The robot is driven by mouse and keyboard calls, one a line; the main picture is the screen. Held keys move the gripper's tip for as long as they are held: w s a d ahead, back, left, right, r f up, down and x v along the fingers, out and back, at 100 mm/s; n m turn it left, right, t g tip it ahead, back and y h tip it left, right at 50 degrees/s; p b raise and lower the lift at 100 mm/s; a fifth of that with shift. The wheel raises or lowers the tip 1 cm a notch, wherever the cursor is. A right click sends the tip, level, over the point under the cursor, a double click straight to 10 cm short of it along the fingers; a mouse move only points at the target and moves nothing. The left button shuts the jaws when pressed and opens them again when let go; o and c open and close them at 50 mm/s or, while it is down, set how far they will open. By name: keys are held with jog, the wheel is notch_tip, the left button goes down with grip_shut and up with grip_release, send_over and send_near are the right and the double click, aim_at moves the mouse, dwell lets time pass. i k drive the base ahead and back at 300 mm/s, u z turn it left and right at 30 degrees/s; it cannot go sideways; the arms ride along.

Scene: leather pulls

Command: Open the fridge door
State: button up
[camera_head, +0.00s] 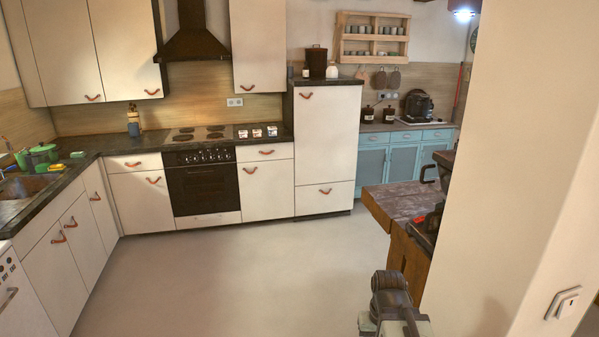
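The tall white unit (326,140) beyond the open floor looks like the fridge. Its large upper door is shut, with a brown leather pull (306,96) near the top left corner.
Open grey floor (235,265) lies before the fridge. A wooden table (400,203) and a cream wall (525,150) border the right. White cabinets (75,240) line the left. A black oven (204,188) stands left of the fridge, blue cabinets (404,157) right of it.

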aim_at(327, 118)
jog(key=u, duration=0.35)
jog(key=i, duration=2.1)
jog(key=u, duration=0.35)
jog(key=i, duration=2.05)
jog(key=z, duration=0.15)
